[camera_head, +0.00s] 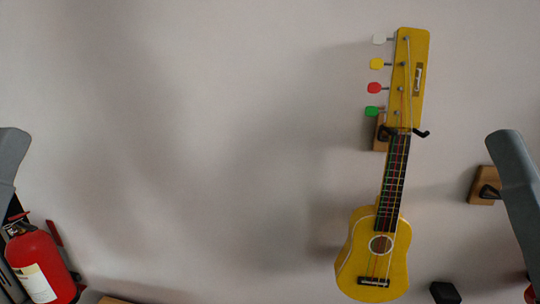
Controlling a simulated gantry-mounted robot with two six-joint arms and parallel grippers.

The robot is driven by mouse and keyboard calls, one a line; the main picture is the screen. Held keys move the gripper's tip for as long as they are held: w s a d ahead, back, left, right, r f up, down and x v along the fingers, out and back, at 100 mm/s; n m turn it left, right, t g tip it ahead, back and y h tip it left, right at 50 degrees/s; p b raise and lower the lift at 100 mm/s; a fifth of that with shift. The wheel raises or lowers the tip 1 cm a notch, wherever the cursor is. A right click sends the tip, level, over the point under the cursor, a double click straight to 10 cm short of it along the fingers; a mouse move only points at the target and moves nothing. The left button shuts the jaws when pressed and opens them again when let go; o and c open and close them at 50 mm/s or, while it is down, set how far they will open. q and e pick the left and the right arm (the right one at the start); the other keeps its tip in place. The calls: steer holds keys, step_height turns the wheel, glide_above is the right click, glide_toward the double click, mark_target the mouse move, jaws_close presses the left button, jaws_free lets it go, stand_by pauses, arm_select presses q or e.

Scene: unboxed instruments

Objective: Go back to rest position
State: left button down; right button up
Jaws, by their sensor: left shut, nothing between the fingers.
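The grey link of my left arm (12,158) stands at the left edge. My left gripper (14,208) shows only as a small dark part below it, beside the fire extinguisher; it is shut and holds nothing. The grey link of my right arm (516,195) comes down along the right edge. My right gripper is out of the picture. Both arms are well apart from the yellow ukulele.
A yellow ukulele (352,262) with coloured pegs hangs upright from a wooden wall hook (380,131). Another wooden hook (482,186) is at right. A red fire extinguisher (45,262) leans at lower left. A black block (445,292) is at lower right. The wall's middle is clear.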

step_height(320, 180, up, 19)
steer(key=p, duration=1.6)
step_height(320, 180, down, 40)
steer(key=b, duration=4)
steer(key=shift+w, duration=0.1)
